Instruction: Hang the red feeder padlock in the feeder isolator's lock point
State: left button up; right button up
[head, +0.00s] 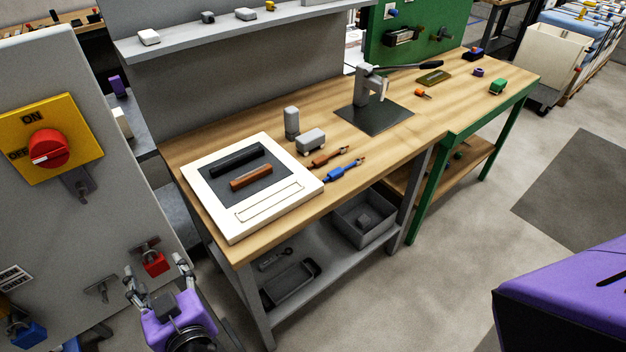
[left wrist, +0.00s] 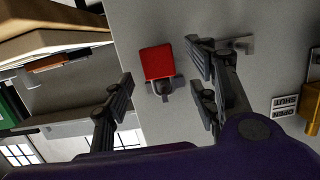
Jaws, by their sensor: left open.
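The red padlock (head: 155,263) hangs from a hook low on the grey panel. It also shows in the left wrist view (left wrist: 158,62), with its shackle toward the gripper. The feeder isolator (head: 50,138) is a yellow plate with a red knob, marked ON and OFF, higher on the same panel. A metal tab (head: 78,185) below its knob looks like the lock point; no padlock shows in it. My left gripper (head: 156,268) is open in front of the padlock, which lies between the spread fingers in the wrist view. Contact is not visible. My right gripper is not in view.
An empty hook (head: 103,290) is left of the red padlock, and a blue padlock (head: 28,335) is at the lower left. A wooden workbench (head: 300,190) with a white tray (head: 218,225) stands right of the panel. Open floor (head: 450,270) lies beyond.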

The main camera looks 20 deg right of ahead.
pick_arm(q)
jog(key=shift+x, duration=1.3)
grip_shut()
